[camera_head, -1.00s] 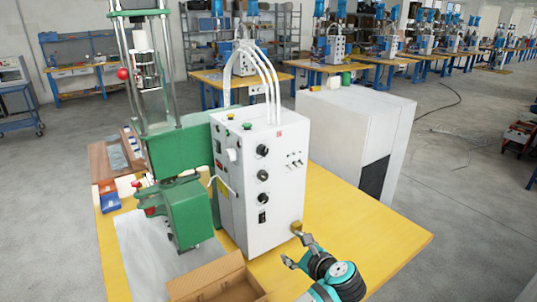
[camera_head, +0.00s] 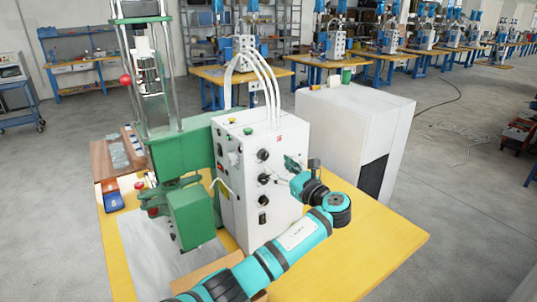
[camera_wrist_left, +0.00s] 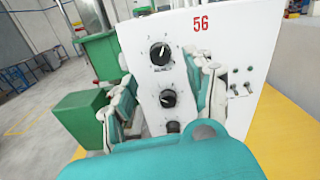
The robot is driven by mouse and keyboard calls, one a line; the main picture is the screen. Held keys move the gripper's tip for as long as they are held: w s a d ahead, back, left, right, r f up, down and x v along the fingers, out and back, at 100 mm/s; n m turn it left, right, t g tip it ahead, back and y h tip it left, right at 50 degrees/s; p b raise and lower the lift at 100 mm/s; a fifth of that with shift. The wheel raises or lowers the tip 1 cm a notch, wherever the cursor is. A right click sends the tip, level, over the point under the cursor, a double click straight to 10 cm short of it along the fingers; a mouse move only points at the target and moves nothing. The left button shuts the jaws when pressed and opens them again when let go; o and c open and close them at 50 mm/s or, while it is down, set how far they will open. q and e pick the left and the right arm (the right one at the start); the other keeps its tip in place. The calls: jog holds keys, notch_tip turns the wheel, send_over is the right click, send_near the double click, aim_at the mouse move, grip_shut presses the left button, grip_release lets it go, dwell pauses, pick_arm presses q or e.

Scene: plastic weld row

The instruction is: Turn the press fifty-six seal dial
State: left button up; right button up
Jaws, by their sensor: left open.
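The press control box is white, with a red 56 in the left wrist view (camera_wrist_left: 200,24); the box (camera_head: 238,205) stands on the yellow table. Its face carries a column of black dials: an upper dial (camera_wrist_left: 160,53), a middle dial (camera_wrist_left: 168,98) and a lower one (camera_wrist_left: 172,127) partly hidden by my gripper. The upper dial (camera_head: 263,154) also shows in the head view. No readable label tells which is the seal dial. My left gripper (camera_head: 282,171) is open before the face; its fingers (camera_wrist_left: 165,88) flank the middle dial in the wrist picture. Contact cannot be told.
Toggle switches (camera_wrist_left: 241,88) sit right of the dials. The green press (camera_head: 190,215) stands left of the box, with a cable between. A white cabinet (camera_head: 335,135) stands behind right. My arm crosses the front of the yellow table (camera_head: 385,250) and hides part of a cardboard box.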

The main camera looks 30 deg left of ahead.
aim_at(265, 158)
pick_arm(q)
jog(key=p+x, duration=0.1)
jog(key=x, duration=0.5)
jog(key=shift+c, duration=0.2)
grip_shut()
jog(key=shift+f, duration=0.1)
dwell(0.6)
jog(key=shift+n, duration=0.4)
